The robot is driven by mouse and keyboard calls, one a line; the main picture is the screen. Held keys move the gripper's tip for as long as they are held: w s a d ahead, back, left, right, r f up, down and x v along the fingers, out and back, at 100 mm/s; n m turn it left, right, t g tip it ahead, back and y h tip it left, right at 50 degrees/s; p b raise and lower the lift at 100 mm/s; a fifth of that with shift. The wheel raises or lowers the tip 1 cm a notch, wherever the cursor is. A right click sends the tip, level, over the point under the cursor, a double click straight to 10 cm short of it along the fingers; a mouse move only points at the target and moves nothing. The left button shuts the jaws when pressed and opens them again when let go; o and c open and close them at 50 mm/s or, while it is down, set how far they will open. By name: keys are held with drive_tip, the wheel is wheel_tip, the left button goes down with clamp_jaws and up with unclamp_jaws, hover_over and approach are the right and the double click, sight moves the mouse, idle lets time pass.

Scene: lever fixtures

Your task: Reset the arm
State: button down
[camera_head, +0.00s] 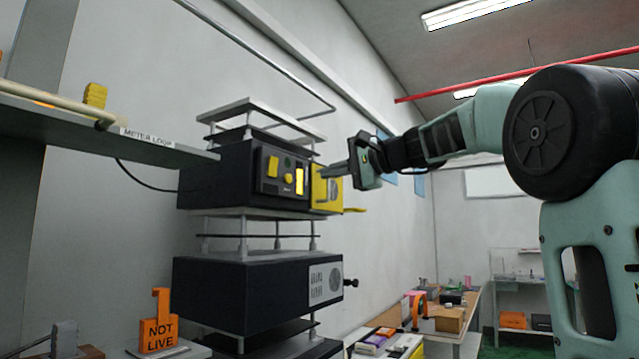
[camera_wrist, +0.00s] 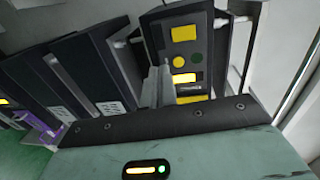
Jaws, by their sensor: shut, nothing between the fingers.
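My gripper (camera_head: 337,171) is shut and empty in the head view, extended left from my arm toward the upper black unit (camera_head: 215,175). Its fingertips are in front of or close beside the unit's yellow side piece (camera_head: 322,190); I cannot tell whether they touch it. The unit's panel has yellow blocks, round buttons and a lit yellow strip (camera_head: 299,181). In the wrist view the closed fingers (camera_wrist: 157,86) point toward the same panel, with its yellow squares (camera_wrist: 184,33) and lit strip (camera_wrist: 185,78). No separate lever can be made out clearly.
A lower black unit (camera_head: 240,293) sits beneath on a rack. A grey shelf labelled METER LOOP (camera_head: 150,140) juts in at left. An orange NOT LIVE sign (camera_head: 160,330) stands lower left. A cluttered table (camera_head: 455,336) is at the back. Open air lies below my arm.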

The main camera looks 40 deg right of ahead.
drive_tip(key=s+a+f+n+g+y, duration=0.15)
drive_tip(key=a+f+n+g, duration=0.3)
drive_tip(key=a+f, duration=0.9)
drive_tip(key=s+a+f+n+g+h, duration=0.1)
drive_tip(key=s+a+f+n+g, duration=0.4)
drive_tip(key=a+f, duration=0.85)
drive_tip(key=s+a+f+n+g+h, duration=0.1)
drive_tip(key=s+a+f+n+g, duration=0.15)
drive_tip(key=s+f, duration=0.35)
drive_tip(key=s+a+f+n+g+h, duration=0.1)
drive_tip(key=s+a+f+n+g, duration=0.2)
drive_tip(key=f, duration=0.5)
drive_tip(key=s+f+n+h, duration=0.1)
drive_tip(key=s+f+n, duration=0.2)
drive_tip(key=s+f, duration=0.2)
drive_tip(key=s+d+f+n+h, duration=0.1)
drive_tip(key=s+f, duration=0.4)
drive_tip(key=s, duration=0.5)
drive_tip(key=n+h, duration=0.1)
drive_tip(key=n, duration=0.1)
drive_tip(key=shift+n+g, duration=0.3)
drive_tip(key=shift+n, duration=0.1)
